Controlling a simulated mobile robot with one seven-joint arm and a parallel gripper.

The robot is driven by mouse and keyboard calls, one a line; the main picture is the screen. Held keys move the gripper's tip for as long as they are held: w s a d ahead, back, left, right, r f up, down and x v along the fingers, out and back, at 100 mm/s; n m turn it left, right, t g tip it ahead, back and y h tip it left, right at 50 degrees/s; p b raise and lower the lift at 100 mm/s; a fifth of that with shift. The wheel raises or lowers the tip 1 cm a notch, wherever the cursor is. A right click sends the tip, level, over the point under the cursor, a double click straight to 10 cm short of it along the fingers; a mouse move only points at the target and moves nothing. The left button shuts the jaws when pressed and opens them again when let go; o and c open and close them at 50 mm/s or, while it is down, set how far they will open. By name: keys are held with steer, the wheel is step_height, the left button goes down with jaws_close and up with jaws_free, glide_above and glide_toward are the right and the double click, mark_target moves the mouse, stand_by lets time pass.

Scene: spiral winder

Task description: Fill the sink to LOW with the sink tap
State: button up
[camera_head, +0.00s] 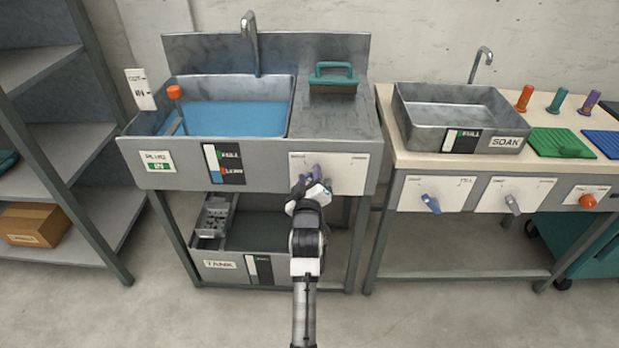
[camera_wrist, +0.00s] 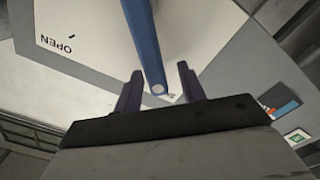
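The left steel sink (camera_head: 142,130) holds blue water (camera_head: 235,118). Its gauge (camera_head: 223,163) has a green FULL mark and a blue LOW mark; the exact level on it is too small to read. The sink tap (camera_head: 250,40) stands behind the basin. Its blue-purple lever (camera_head: 317,172) is on a white panel (camera_head: 345,175) at the sink's front right, partly hidden by my gripper (camera_head: 310,188). In the wrist view, the lever (camera_wrist: 147,50) reaches between the two fingers of my gripper (camera_wrist: 160,88). The fingers are apart, with gaps visible beside the lever's end.
A PLUG sign (camera_head: 157,161) reads IN below an orange-topped plug handle (camera_head: 174,92). A teal-handled block (camera_head: 333,78) sits on the sink's right deck. A tank (camera_head: 225,268) stands below. The SOAK basin (camera_head: 455,115) and its levers are to the right; shelves (camera_head: 85,150) stand left.

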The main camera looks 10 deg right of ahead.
steer(key=shift+s, duration=0.1)
steer(key=b+v, duration=0.1)
steer(key=v, duration=1.2)
steer(key=shift+s+b, duration=0.3)
steer(key=shift+b, duration=0.1)
steer(key=shift+a+r, duration=0.1)
